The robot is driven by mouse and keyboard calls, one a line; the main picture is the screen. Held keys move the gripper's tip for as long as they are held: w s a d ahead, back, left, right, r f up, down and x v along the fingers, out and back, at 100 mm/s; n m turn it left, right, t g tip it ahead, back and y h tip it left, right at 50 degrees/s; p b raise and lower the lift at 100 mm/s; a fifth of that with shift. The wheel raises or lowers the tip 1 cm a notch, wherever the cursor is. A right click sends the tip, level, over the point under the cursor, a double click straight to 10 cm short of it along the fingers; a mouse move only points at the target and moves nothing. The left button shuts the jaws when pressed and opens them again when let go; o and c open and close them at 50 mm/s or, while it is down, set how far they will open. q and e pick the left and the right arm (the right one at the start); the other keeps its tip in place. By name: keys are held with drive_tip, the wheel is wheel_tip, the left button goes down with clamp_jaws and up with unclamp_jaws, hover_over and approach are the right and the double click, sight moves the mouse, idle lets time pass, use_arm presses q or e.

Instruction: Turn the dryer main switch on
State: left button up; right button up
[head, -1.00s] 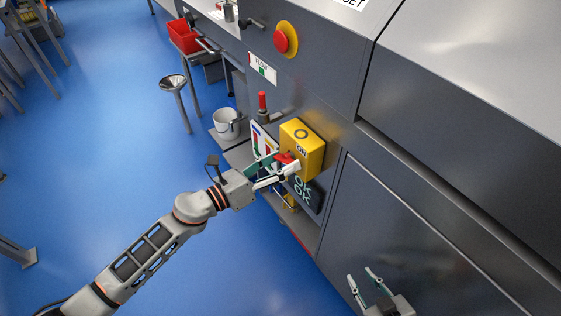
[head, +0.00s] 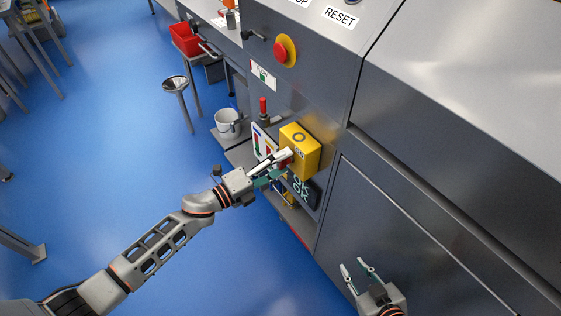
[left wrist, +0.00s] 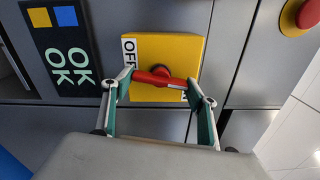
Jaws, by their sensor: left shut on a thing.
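The dryer main switch is a yellow box (head: 301,145) on the grey machine front, with a red rotary handle (left wrist: 160,76). In the left wrist view the yellow box (left wrist: 152,49) has an OFF label (left wrist: 129,52) at its left edge and a partly hidden ON label (left wrist: 185,96) at lower right. My left gripper (left wrist: 163,82) is shut on the red handle, a finger at each end. The handle lies nearly level in that view. In the head view my left gripper (head: 281,164) hides most of the handle. My right gripper (head: 357,267) is open and empty, low before the machine panel.
A red emergency button (head: 285,50) on a yellow base sits above the switch. A dark OK sign (left wrist: 63,50) is beside the switch. A white bucket (head: 228,123) and a red bin (head: 186,39) stand farther left. Blue floor (head: 110,130) is open at left.

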use_arm(q)
drive_tip(key=shift+r+n+p, duration=0.1)
drive_tip(key=shift+n+p, duration=0.35)
drive_tip(key=shift+n, duration=0.65)
drive_tip(key=o, duration=1.1)
drive_tip(key=v, duration=1.2)
drive_tip(key=s+a+f+n+y, duration=0.5)
drive_tip(key=s+f+n+y, duration=0.1)
drive_tip(key=n, duration=0.6)
drive_tip(key=s+a+f+n+y, duration=0.5)
drive_tip(key=s+f+n, duration=0.3)
drive_tip(key=s+n, duration=0.3)
drive_tip(key=shift+s+a+f+n+y, duration=0.2)
drive_tip(key=shift+f+n+y, duration=0.25)
drive_tip(key=shift+n, duration=0.35)
